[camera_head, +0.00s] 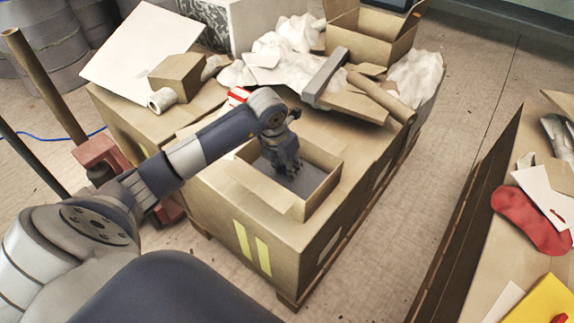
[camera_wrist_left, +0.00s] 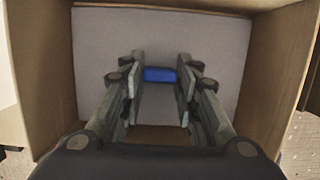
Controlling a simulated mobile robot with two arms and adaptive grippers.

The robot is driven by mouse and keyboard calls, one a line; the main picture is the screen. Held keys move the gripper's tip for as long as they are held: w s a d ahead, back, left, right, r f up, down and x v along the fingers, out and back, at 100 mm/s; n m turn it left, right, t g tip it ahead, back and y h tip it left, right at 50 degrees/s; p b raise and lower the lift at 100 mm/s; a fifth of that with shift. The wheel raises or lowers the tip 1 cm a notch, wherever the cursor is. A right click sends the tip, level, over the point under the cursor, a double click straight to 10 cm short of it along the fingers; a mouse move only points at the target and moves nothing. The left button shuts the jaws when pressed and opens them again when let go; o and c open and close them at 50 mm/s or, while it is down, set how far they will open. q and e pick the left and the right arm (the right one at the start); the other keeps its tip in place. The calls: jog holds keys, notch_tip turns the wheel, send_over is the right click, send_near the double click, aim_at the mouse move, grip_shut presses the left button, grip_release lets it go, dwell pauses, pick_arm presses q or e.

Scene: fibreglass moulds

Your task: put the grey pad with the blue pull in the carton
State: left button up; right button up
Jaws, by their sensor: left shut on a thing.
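My left gripper (camera_head: 290,172) reaches down into the open carton (camera_head: 323,191) on top of a large cardboard box. In the left wrist view, my left gripper (camera_wrist_left: 160,90) is shut on the blue pull (camera_wrist_left: 160,74) of the grey pad (camera_wrist_left: 210,38). The pad lies inside the carton walls and fills much of the space between them. In the head view the grey pad (camera_head: 302,184) shows partly beside the gripper. The fingers hide part of the pad. Whether the pad touches the carton floor I cannot tell. My right gripper is not in view.
Behind the carton lie crumpled white sheets (camera_head: 290,45), a grey bar (camera_head: 325,77), a cardboard tube (camera_head: 382,95) and another open box (camera_head: 375,40). A small closed box (camera_head: 177,76) and a white board (camera_head: 143,50) are at the back left. A red pad (camera_head: 530,220) lies at right.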

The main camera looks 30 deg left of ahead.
pick_arm(q)
jog(key=shift+f, duration=0.15)
jog(key=o, duration=1.1)
jog(key=shift+o, duration=0.2)
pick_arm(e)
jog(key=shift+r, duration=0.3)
pick_arm(q)
jog(key=shift+r, duration=0.45)
jog(key=p+v, duration=0.2)
jog(key=v, duration=0.9)
jog(key=shift+r, duration=0.2)
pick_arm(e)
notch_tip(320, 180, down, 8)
pick_arm(q)
jog(key=shift+s, duration=0.15)
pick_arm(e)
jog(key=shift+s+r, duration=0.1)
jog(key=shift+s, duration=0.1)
